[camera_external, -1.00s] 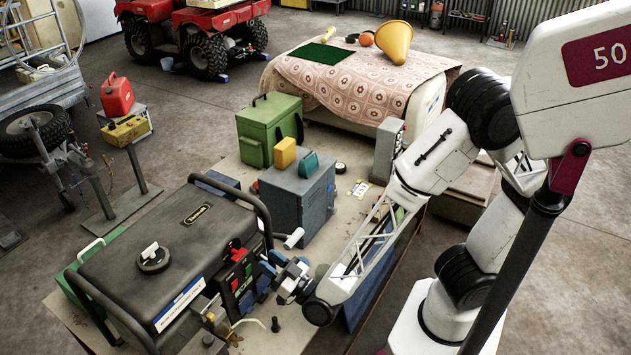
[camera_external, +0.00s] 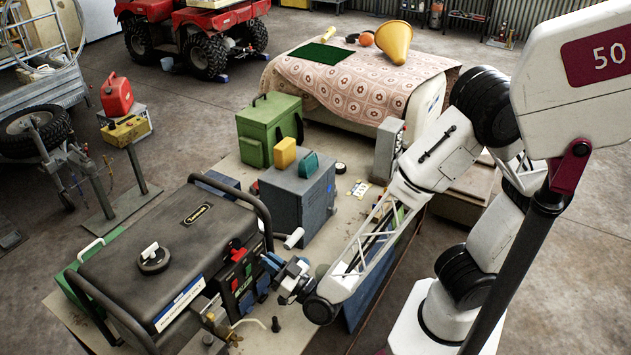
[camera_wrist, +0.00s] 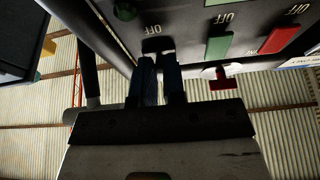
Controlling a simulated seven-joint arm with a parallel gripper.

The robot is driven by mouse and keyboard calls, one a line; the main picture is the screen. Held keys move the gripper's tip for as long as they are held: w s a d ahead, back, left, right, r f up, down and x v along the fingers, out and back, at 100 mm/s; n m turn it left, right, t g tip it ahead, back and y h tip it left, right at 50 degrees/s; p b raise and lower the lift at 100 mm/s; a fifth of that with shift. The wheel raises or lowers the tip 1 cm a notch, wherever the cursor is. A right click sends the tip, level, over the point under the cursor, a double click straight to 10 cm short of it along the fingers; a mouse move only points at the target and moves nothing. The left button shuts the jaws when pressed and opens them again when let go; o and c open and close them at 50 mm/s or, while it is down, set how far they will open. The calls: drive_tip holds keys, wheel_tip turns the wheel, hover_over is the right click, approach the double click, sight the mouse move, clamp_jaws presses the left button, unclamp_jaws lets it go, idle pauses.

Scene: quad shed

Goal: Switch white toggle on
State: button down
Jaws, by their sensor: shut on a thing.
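The black generator (camera_external: 165,262) stands on the bench at left, with its control panel (camera_external: 238,272) facing right. My gripper (camera_external: 270,262) has blue fingers and is at this panel. In the wrist view my gripper (camera_wrist: 158,58) is shut on a small switch part below an upside-down OFF label. The fingertips hide this part, so its colour and position do not show. No white toggle can be clearly made out on the panel. A white lever (camera_external: 151,250) sits on the round black cap on top of the generator.
Beside the fingers are a green rocker (camera_wrist: 219,40), a red rocker (camera_wrist: 279,40) and a red handle (camera_wrist: 223,84). A black tube frame (camera_external: 262,215) surrounds the generator. A blue-grey box (camera_external: 300,205) and a green box (camera_external: 268,128) stand behind on the bench.

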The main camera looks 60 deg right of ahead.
drive_tip(key=shift+r, duration=0.1)
drive_tip(key=g, duration=0.2)
drive_tip(key=r+g, duration=0.1)
drive_tip(key=g, duration=0.1)
drive_tip(key=shift+r, duration=0.15)
drive_tip(key=g, duration=0.2)
drive_tip(key=r+g, duration=0.1)
drive_tip(key=g, duration=0.2)
drive_tip(key=shift+w+r, duration=0.1)
idle(0.3)
drive_tip(key=c, duration=1.2)
unclamp_jaws()
drive_tip(key=shift+v, duration=3.85)
